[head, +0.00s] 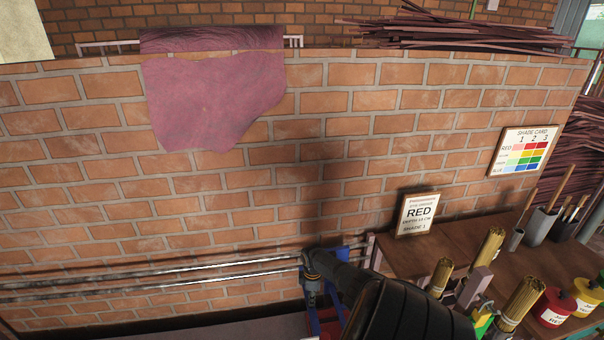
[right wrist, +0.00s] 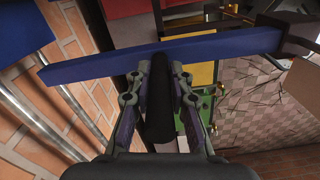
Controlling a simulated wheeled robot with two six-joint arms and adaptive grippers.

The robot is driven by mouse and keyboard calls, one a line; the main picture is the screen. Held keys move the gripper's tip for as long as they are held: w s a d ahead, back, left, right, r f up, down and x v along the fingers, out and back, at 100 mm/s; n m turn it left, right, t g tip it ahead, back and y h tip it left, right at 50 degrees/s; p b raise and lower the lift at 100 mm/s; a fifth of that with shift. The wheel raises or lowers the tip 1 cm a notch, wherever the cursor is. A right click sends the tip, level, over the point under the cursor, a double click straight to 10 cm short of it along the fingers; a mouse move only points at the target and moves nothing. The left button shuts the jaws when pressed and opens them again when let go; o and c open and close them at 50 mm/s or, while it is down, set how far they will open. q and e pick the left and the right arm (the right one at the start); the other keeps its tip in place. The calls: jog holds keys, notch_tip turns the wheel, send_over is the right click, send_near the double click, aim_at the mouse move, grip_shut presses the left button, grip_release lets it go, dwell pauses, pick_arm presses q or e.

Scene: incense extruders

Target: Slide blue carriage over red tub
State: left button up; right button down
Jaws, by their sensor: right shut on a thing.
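The blue carriage (head: 307,295) is at the right end of the metal rails in the head view, partly hidden by my right arm. In the right wrist view it shows as a long blue bar (right wrist: 95,66) across the picture. My right gripper (right wrist: 160,80) is shut on a dark upright handle (right wrist: 158,118) just below that bar. In the head view my right gripper (head: 312,272) is at the carriage. A red surface (right wrist: 115,8), perhaps the red tub, shows at the top of the wrist view beyond the bar. Yellow and green surfaces lie beside it. My left gripper is out of view.
Two metal rails (head: 150,281) run left along the brick wall. A sign reading RED, shade 1 (head: 417,214), stands on the wooden table (head: 460,235) at right. Incense bundles (head: 522,298), a red jar (head: 553,308) and a yellow jar (head: 585,295) stand there. A shade card (head: 523,151) hangs above.

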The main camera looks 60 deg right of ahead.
jog(key=shift+s+d, duration=1.35)
jog(key=shift+s, duration=0.25)
jog(key=c, duration=1.2)
grip_release()
jog(key=shift+s+d, duration=0.1)
jog(key=shift+r, duration=0.1)
notch_tip(320, 180, up, 12)
